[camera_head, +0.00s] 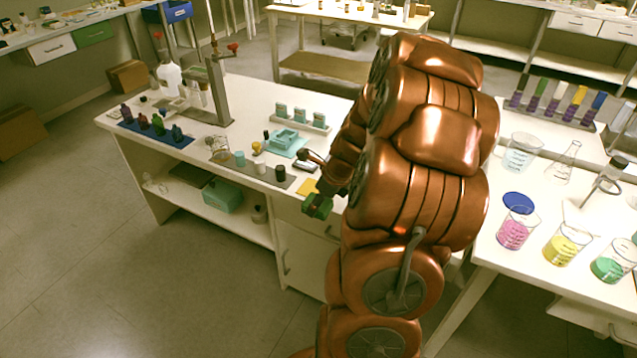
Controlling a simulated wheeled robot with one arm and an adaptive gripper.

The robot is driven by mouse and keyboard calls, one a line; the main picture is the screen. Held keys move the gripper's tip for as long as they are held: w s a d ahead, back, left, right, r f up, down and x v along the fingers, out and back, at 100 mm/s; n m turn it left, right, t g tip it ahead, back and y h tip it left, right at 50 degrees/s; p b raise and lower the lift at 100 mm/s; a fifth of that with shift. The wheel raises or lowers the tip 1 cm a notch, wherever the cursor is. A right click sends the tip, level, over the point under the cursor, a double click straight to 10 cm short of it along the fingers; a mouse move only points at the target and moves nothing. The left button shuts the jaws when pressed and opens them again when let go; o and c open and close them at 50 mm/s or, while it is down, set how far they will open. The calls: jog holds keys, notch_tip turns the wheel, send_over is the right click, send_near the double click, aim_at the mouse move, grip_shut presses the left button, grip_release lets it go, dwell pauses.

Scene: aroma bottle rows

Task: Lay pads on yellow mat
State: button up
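A small yellow mat (307,187) lies near the front edge of the white bench, left of my arm. Part of it is hidden behind my gripper (322,196), which is over the bench's front edge just right of the mat. A small green block-like piece (317,207) shows at the gripper's end; I cannot tell whether it is held or part of the gripper. The fingers are too small and dark to read. A small dark flat piece (305,166) lies behind the mat; I cannot tell whether it is a pad. No pads are clearly visible.
A grey mat (236,168) with several small jars lies left of the yellow mat. Behind are a teal box (284,138) and a white rack (301,124). Dark bottles stand on a blue mat (157,134) at far left. Several beakers (515,231) stand on the right bench.

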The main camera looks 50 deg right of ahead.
jog(key=w+d, duration=0.3)
jog(key=w+d+f+p, duration=0.1)
jog(key=w+d, duration=0.2)
jog(key=w+d+p, duration=0.1)
jog(key=w+d, duration=0.2)
jog(key=shift+f, duration=0.15)
jog(key=shift+f+p, duration=0.7)
jog(key=shift+f, duration=1)
jog(key=shift+f, duration=0.1)
jog(key=o, duration=1)
jog(key=shift+d, duration=0.1)
